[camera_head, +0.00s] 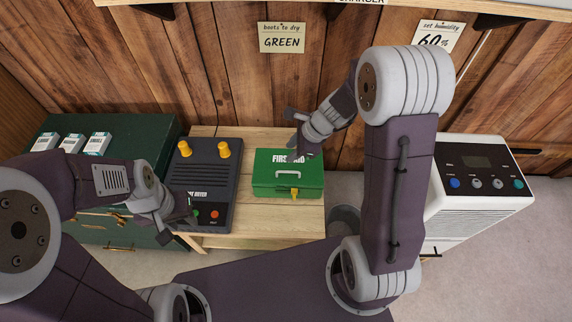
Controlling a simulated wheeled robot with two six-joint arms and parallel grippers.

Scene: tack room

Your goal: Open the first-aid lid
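The green first-aid box (262,183) sits on the wooden table, with its lid down. Its lid carries a white handle and white lettering, and a yellow latch (294,192) shows on the front. My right gripper (300,143) is just above the box's back right part and overlaps the lettering in the picture. I cannot tell whether it touches the lid, and its fingers are too small to read. My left gripper (183,214) is at the front left of the boot dryer, away from the box; its fingers are partly hidden.
The dark boot dryer (208,170) with two yellow pegs stands left of the box. Bare wood of the table (262,225) shows in front. A green cabinet (137,140) with small white packs is at the left. A white dehumidifier (462,213) stands at the right. A shelf (240,3) runs above.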

